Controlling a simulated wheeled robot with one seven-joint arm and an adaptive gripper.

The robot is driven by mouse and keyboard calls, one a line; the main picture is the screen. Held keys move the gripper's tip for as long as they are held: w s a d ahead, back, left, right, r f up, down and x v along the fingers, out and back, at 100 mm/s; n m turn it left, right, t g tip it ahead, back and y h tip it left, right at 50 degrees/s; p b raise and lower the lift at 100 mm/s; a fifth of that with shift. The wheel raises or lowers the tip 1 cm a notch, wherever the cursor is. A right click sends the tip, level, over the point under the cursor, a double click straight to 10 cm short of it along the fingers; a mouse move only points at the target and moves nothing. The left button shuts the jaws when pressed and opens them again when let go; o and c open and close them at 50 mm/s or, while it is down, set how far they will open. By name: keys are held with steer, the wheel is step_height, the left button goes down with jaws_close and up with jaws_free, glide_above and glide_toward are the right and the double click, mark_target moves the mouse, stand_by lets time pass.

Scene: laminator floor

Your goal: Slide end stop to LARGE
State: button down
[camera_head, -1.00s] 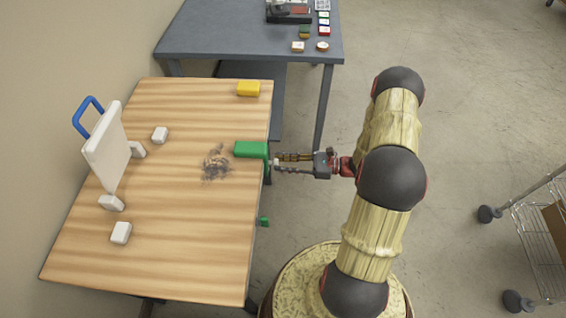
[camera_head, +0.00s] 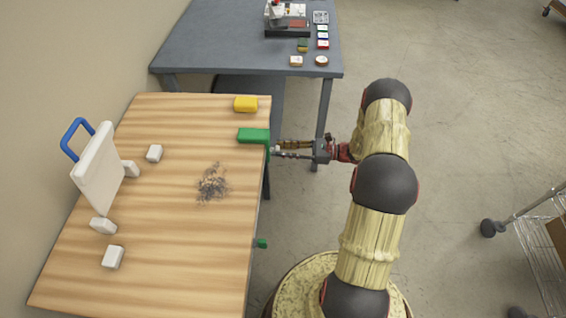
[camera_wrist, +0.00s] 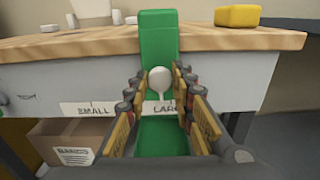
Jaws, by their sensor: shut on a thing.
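The green end stop (camera_head: 254,135) sits on the right edge of the wooden table in the head view, with its front hanging over the edge. In the wrist view the green stop (camera_wrist: 158,40) carries a pale round knob (camera_wrist: 160,80). My gripper (camera_head: 277,149) reaches in from the right and is shut on the knob; its fingers (camera_wrist: 160,92) flank the knob in the wrist view. The LARGE label (camera_wrist: 160,108) is beneath the stop, its last letters hidden by a finger. The SMALL label (camera_wrist: 91,109) lies to its left.
A yellow block (camera_head: 246,104) stands on the table just beyond the stop. Dark debris (camera_head: 212,184) lies mid-table. A white board with a blue handle (camera_head: 96,172) and white blocks are at left. A small green part (camera_head: 261,244) is lower on the edge. A cardboard box (camera_wrist: 68,147) is below.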

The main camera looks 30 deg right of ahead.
steer(key=shift+w+d+r, duration=0.1)
steer(key=shift+w+d, duration=0.6)
steer(key=shift+w, duration=0.25)
steer(key=c, duration=1.5)
jaws_free()
steer(key=v, duration=1.2)
